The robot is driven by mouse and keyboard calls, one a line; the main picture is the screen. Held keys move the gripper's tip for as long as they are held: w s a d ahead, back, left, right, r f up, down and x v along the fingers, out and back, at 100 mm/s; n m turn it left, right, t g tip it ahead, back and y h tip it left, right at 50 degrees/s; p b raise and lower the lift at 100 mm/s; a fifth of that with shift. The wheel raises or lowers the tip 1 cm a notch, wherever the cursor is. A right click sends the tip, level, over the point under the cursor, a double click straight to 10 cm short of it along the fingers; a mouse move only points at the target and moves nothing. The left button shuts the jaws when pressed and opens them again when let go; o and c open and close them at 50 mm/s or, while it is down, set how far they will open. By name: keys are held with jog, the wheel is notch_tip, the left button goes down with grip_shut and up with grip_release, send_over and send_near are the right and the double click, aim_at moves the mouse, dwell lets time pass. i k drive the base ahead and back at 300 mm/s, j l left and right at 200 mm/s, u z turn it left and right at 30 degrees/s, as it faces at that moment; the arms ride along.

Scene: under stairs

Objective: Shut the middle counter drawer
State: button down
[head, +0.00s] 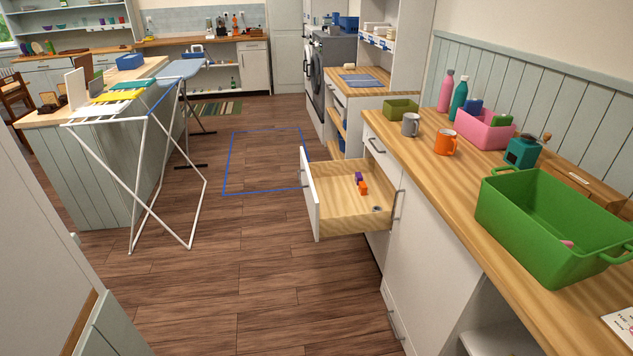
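The open counter drawer (310,196) is pulled far out from the white counter (425,245) on the right, toward the left over the floor. It has a white front and pale wood inside. A small purple thing (359,177), a small orange thing (363,187) and a small grey round thing (377,209) lie in it. A shut drawer (375,145) with a grey handle sits above and behind it. What is below the open drawer is mostly hidden. My gripper is not in view.
Wood floor (255,255) is clear left of the drawer. A white drying rack (150,180) stands further left. The countertop bears a green crate (530,235), a pink bin (480,132), an orange mug (446,143) and a grey mug (410,125). A blue outline (229,170) marks the floor beyond.

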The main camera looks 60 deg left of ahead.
aim_at(336, 207)
jog(key=i+l+u, duration=0.1)
jog(key=i+u, duration=0.2)
jog(key=i+l+u, duration=0.25)
jog(key=i+j+u, duration=0.15)
jog(key=u, duration=0.3)
jog(key=i+u, duration=0.25)
jog(key=u, duration=0.2)
jog(key=i+u, duration=0.2)
jog(key=u, duration=0.3)
jog(key=i+l+u, duration=0.2)
jog(key=i, duration=0.4)
jog(key=i+u, duration=0.15)
jog(key=i, duration=0.45)
jog(key=i+l, duration=0.55)
jog(key=u, duration=0.05)
